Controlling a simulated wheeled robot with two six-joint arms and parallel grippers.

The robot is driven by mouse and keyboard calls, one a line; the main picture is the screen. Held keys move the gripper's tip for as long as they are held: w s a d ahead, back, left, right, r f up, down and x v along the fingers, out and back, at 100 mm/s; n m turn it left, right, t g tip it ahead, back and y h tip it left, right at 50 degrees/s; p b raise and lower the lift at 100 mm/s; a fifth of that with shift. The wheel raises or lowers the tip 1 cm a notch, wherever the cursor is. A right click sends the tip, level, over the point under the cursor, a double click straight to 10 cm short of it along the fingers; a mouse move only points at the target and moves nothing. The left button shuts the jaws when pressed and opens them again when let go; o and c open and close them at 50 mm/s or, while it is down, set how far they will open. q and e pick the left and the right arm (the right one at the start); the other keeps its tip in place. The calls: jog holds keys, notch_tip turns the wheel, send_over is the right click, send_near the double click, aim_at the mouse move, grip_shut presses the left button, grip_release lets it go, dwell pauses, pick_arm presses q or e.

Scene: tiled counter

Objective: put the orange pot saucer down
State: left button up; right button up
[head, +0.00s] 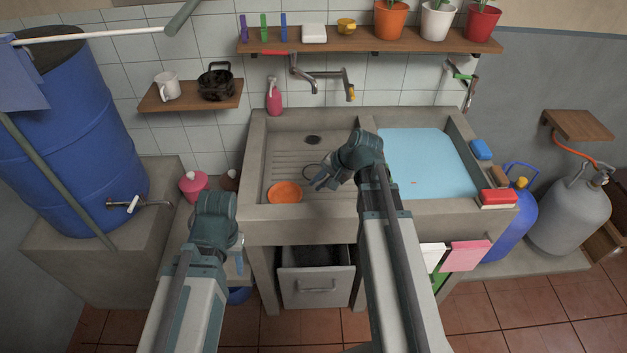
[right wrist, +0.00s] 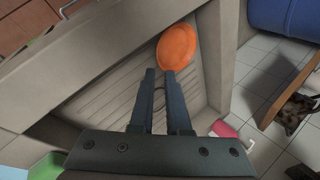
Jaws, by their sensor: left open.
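The orange pot saucer (head: 285,192) lies at the front left of the grey stone sink (head: 262,160), on its ribbed draining part. It also shows in the right wrist view (right wrist: 178,47), just beyond my fingertips. My right gripper (head: 318,183) is just right of the saucer in the head view. Its two fingers (right wrist: 160,72) stand apart with a narrow gap and nothing visible between them. They look clear of the saucer, though the wrist view overlaps them with its edge. My left gripper (head: 213,222) is low, left of the sink front; its fingers are mostly hidden.
A blue water-filled basin (head: 425,160) is right of the draining part. A red soap bottle (head: 274,97) stands behind the sink. A pink pot (head: 194,184) and blue barrel (head: 75,135) are on the left. A sponge and red brush (head: 497,197) lie on the right rim.

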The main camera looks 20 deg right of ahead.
jog(key=s+a+n+g, duration=0.1)
jog(key=s+a+n, duration=0.1)
jog(key=a, duration=0.1)
jog(key=s+a+f+n+g+h, duration=0.1)
jog(key=s+a+n, duration=0.1)
jog(key=s+a, duration=0.1)
jog(key=s+a+f+n+g, duration=0.1)
jog(key=s+a+n, duration=0.1)
jog(key=a, duration=0.2)
jog(key=shift+s+a+f+h, duration=0.2)
jog(key=shift+s+a+h, duration=0.15)
jog(key=shift+h, duration=0.05)
jog(key=s+a+n+g+h, duration=0.1)
jog(key=s+a+n+h, duration=0.3)
jog(key=s+n, duration=0.3)
jog(key=shift+s+a+f+g, duration=0.3)
jog(key=shift+s+a+g, duration=0.1)
jog(key=shift+s+a, duration=0.5)
jog(key=shift+r+p, duration=0.3)
